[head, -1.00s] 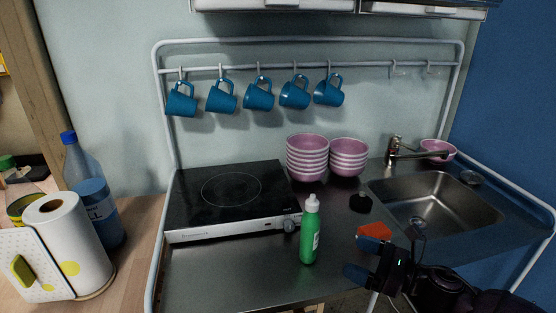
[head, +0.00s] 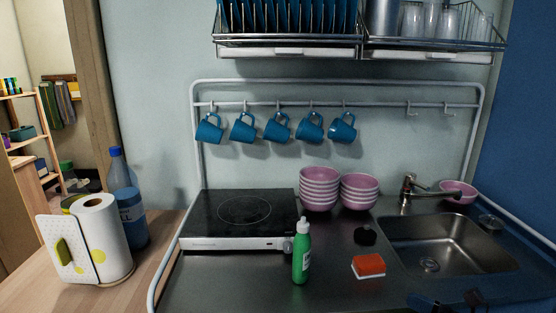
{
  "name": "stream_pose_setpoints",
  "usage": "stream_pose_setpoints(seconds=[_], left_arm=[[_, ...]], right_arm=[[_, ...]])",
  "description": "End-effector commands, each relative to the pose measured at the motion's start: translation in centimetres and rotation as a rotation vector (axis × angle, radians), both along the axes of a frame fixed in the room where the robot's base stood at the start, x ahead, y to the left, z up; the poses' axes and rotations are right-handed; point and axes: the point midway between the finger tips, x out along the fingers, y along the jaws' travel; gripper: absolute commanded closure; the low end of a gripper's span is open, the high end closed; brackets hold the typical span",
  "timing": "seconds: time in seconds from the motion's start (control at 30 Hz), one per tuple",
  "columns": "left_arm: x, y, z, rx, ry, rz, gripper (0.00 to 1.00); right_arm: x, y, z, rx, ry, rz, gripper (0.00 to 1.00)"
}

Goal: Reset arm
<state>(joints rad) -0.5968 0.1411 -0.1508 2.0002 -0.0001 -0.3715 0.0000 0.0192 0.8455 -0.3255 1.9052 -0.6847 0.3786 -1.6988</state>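My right gripper (head: 446,303) shows only in part at the bottom right edge of the head view, low in front of the sink. It is dark, and most of it is cut off by the frame, so I cannot tell whether its fingers are open or shut. My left gripper is not in view. An orange and white sponge (head: 368,266) lies on the steel counter, apart from the gripper. A green bottle (head: 301,255) stands upright to the left of the sponge.
A black cooktop (head: 241,214) sits left of stacked pink bowls (head: 319,189). The sink (head: 447,243) with its tap (head: 409,189) is at right. Blue mugs (head: 277,128) hang from a rail below a dish rack (head: 290,42). A paper towel roll (head: 102,238) stands at left.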

Motion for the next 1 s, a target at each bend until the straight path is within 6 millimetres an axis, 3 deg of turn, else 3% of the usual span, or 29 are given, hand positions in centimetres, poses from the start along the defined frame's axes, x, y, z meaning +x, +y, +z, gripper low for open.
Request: stream_pose_setpoints(seconds=[0.27, 0.47, 0.57, 0.77, 0.87, 1.0], left_arm=[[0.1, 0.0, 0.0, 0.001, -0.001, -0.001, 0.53], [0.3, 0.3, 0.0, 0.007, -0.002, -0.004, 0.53], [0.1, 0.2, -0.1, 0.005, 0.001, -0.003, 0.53], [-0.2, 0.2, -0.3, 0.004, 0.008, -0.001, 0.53], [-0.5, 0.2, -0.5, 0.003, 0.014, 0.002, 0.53], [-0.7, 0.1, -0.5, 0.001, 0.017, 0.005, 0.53]], right_arm=[[1.1, -1.1, 0.1, 0.279, 0.280, -0.097, 0.15], [2.6, -2.3, 0.6, 0.662, 0.556, -0.220, 0.15], [2.6, -2.8, -0.2, 0.921, 0.720, -0.289, 0.15], [0.8, -3.6, -4.4, 1.530, 1.054, -0.442, 0.15], [-1.6, -3.8, -7.9, 1.893, 1.214, -0.535, 0.15], [-6.4, -3.4, -13.2, 2.364, 1.356, -0.671, 0.15]])
